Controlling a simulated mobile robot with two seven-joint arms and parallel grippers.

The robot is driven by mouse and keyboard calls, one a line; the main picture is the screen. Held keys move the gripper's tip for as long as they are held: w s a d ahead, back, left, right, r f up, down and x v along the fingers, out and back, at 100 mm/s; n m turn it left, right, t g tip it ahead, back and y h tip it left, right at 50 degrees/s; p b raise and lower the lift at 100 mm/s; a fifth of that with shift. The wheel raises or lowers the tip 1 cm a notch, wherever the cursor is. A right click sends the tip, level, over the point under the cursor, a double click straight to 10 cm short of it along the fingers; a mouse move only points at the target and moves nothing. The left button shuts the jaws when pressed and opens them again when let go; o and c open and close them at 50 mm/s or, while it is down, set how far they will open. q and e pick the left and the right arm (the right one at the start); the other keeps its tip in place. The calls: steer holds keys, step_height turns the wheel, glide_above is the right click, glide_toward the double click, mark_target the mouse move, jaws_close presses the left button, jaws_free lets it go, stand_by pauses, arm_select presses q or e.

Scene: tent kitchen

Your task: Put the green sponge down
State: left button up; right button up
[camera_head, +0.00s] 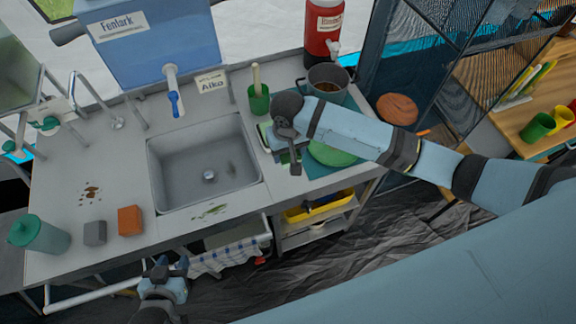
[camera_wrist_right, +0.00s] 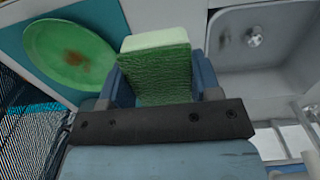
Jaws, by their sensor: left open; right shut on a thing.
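In the right wrist view the green sponge (camera_wrist_right: 160,72), dark green with a paler top edge, is between the blue fingers of my right gripper (camera_wrist_right: 162,85), which is shut on it. In the head view my right gripper (camera_head: 279,150) is over the counter, just right of the sink; the arm mostly hides the sponge there. I cannot tell whether the sponge touches the counter. My left gripper (camera_head: 168,268) is open and empty, low in front of the counter's front edge.
A green plate (camera_head: 331,154) with a brown stain in the wrist view lies on a teal mat right of the sink (camera_head: 190,185). A green cup (camera_head: 259,99) and a pot (camera_head: 328,82) stand behind. Orange (camera_head: 130,220) and grey (camera_head: 95,232) blocks and a teal jug (camera_head: 40,236) stand left.

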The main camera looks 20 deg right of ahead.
mark_target(288, 173)
step_height(288, 173, down, 9)
steer(key=shift+r, duration=0.1)
stand_by(0.3)
steer(key=o, duration=0.8)
